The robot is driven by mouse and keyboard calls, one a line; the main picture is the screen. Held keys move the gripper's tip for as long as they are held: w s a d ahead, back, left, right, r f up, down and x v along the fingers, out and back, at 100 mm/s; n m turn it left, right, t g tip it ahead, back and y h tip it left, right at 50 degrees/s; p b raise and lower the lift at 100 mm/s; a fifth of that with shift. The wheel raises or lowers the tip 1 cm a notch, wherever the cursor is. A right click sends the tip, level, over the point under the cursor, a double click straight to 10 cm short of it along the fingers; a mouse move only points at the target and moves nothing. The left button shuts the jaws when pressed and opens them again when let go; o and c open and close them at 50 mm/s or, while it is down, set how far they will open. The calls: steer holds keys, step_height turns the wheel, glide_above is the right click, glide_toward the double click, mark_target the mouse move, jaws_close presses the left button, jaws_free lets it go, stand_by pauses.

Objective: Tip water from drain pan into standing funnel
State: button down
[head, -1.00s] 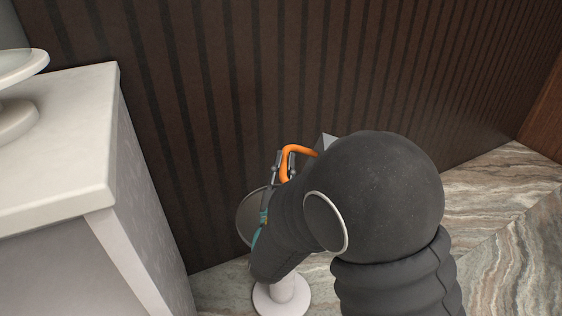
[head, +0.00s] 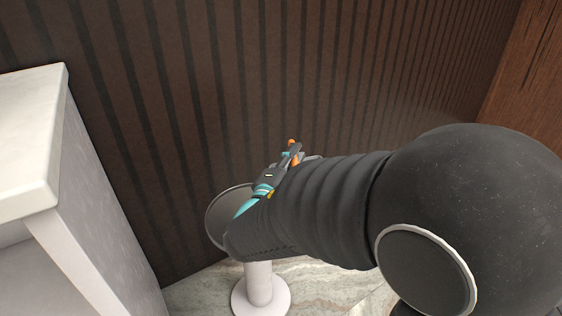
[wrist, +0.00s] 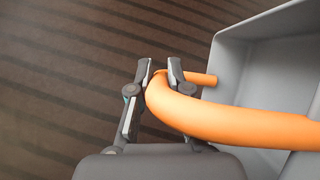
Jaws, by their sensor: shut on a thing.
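The drain pan (wrist: 262,45) is a grey box-like vessel with a thick orange handle (wrist: 225,122), at the right of the wrist view. My gripper (wrist: 160,72) is shut on the orange handle. In the head view my gripper (head: 280,168) shows past my arm with a little orange beside it. My arm hides the pan there. The standing funnel (head: 218,212) appears as a grey round mouth on a white post with a round foot (head: 260,297). My arm covers part of it, and my gripper appears close above it. No water is visible in either view.
A white counter (head: 28,150) stands at the left of the head view. A dark ribbed wall panel (head: 200,90) runs behind, with a brown wooden surface (head: 530,70) at the right. The marble floor (head: 330,285) is clear around the funnel's foot.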

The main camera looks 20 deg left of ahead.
steer(key=shift+w+d+r+m+g, duration=0.1)
steer(key=shift+d+r+m+g, duration=0.15)
steer(key=shift+r+m, duration=0.4)
steer(key=shift+w+d+r+m+g, duration=0.2)
steer(key=shift+d+r, duration=0.15)
steer(key=shift+r, duration=0.65)
steer(key=shift+w+d+r+m+g, duration=0.15)
steer(key=shift+d+r+m, duration=0.25)
steer(key=shift+r, duration=0.4)
steer(key=shift+s+a, duration=0.1)
